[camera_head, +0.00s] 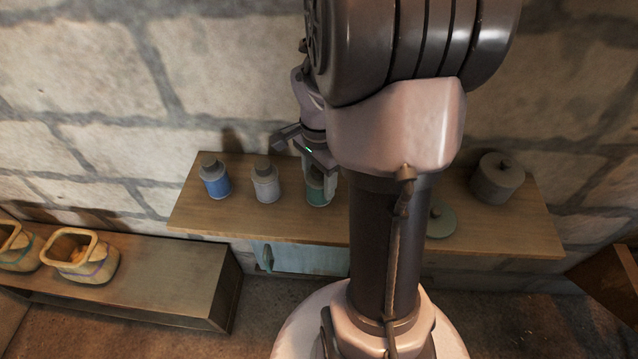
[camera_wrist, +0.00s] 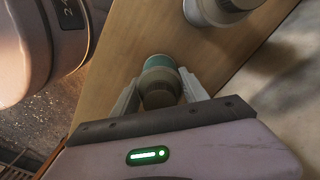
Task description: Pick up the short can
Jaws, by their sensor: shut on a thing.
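A teal can with a grey-brown cap (camera_head: 317,196) stands on the wooden shelf (camera_head: 390,229), third from the left in a row of cans. My gripper (camera_head: 320,185) is shut on it from above, one finger on each side. In the wrist view the teal can (camera_wrist: 160,82) sits between the two pale fingers of my gripper (camera_wrist: 160,92). The can looks upright. I cannot tell whether its base touches the shelf. My gripper hides part of it.
A white can (camera_head: 265,184) and a blue can (camera_head: 215,182) stand to the left on the shelf. A dark lidded pot (camera_head: 497,180) and a green lid (camera_head: 440,221) are at right. A stone wall is behind.

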